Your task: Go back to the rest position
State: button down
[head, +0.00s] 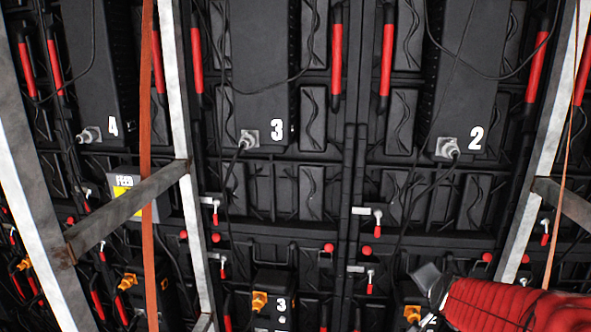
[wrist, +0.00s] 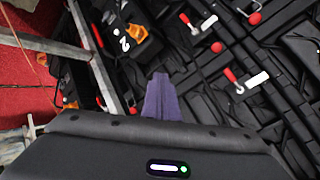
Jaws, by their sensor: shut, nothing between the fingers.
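My gripper (head: 427,280) is at the lower right of the head view, at the end of my red-sleeved arm. It stands in front of the lower part of the video wall's back and looks shut and empty. In the wrist view its shut fingers (wrist: 160,98) show as a dark purple-grey shape at the centre, beyond the dark gripper housing. No object shows between the fingers. They appear apart from the black panels behind them, though the exact gap cannot be told.
Black boxes numbered 4 (head: 100,70), 3 (head: 262,70) and 2 (head: 462,75) hang with grey plugs and cables. Metal struts (head: 185,120) and orange straps (head: 148,200) cross the view. Red-handled latches (wrist: 236,82) and an orange connector (wrist: 138,33) lie near my gripper.

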jog(key=s+a+r+n+g+y, duration=0.1)
jog(key=s+a+n, duration=0.5)
jog(key=s, duration=0.6)
jog(key=s+a+r+n+g+y, duration=0.1)
jog(key=s+a+r+n+g, duration=0.1)
jog(key=s+a+n, duration=0.4)
jog(key=s+a+g, duration=0.1)
jog(key=s+a, duration=0.2)
jog(key=s, duration=0.3)
jog(key=shift+a+y, duration=0.15)
jog(key=shift+y, duration=0.25)
